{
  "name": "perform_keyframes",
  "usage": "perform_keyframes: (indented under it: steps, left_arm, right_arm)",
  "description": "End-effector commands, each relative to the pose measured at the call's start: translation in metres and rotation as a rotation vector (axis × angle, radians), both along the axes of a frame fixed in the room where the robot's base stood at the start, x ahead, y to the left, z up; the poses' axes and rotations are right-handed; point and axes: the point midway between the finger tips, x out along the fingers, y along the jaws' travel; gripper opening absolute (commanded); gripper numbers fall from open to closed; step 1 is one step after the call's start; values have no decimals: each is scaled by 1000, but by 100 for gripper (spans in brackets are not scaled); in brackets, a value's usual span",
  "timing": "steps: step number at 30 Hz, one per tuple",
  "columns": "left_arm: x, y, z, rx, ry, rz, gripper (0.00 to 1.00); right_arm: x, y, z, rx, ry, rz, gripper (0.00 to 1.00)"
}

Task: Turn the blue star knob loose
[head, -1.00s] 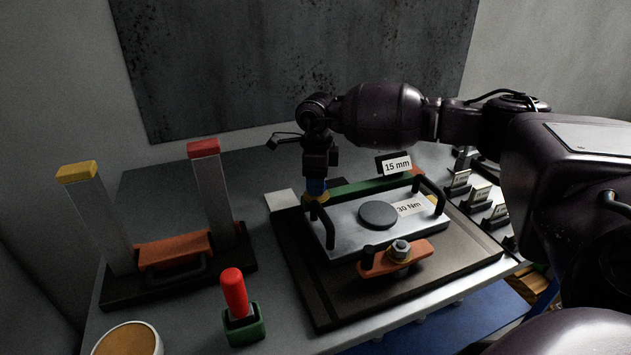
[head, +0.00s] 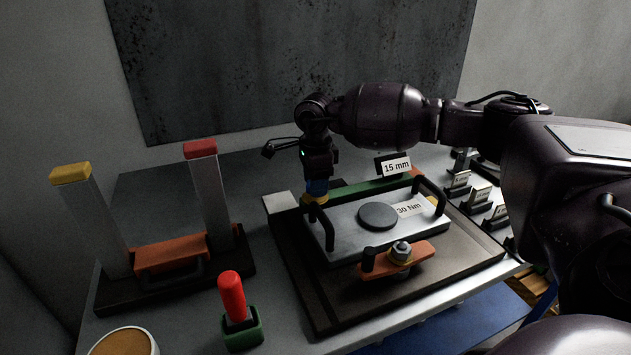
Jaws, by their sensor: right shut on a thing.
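The blue star knob (head: 316,187) stands at the back left corner of the metal plate (head: 345,229), above a yellow collar (head: 314,199). My right gripper (head: 317,178) points down from above and is shut on the knob, hiding most of it. The plate carries a grey disc (head: 378,215), two black handles and a "30 Nm" label. My left gripper is not in view.
An orange clamp (head: 397,258) with a nut sits at the plate's front. A green bar with a "15 mm" sign (head: 396,167) lies behind. A red-handled tool (head: 232,298) stands in a green holder. Two posts with an orange block (head: 172,252) stand left.

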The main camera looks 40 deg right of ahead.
Motion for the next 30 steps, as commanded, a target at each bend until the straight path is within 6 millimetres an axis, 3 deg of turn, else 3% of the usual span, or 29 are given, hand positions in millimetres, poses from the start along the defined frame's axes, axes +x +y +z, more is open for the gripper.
perform_keyframes:
  steps: [3,4,9,20,30]
  left_arm:
    - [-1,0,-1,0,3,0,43]
    - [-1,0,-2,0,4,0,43]
    - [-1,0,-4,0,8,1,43]
    - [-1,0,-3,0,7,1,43]
    - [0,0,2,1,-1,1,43]
  right_arm:
    - [0,1,0,2,-1,0,24]
    - [0,1,0,2,-1,0,49]
    - [0,0,0,1,0,-1,73]
    - [0,0,6,1,-1,-2,73]
    - [1,0,61,1,-4,-1,73]
